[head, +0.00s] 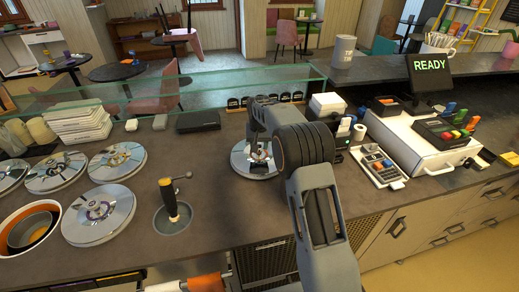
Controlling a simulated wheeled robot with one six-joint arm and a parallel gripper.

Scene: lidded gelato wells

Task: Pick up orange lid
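Several round silver lids with raised centre fittings lie on the dark counter. One lid (245,168) is partly hidden under my arm. My gripper (260,155) points down over its middle; the finger gap and any contact with the handle are too small to make out. Other lids lie at the left: one with a yellowish centre (117,162), one in front (98,214), one farther left (57,172) and one at the picture edge (10,174). No lid shows a clearly orange surface, so I cannot tell which is the orange one.
A well with an upright black-handled tool (172,216) is left of my arm. A glass guard (200,88) runs behind. A keypad (378,165) and a white register (415,143) are at right.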

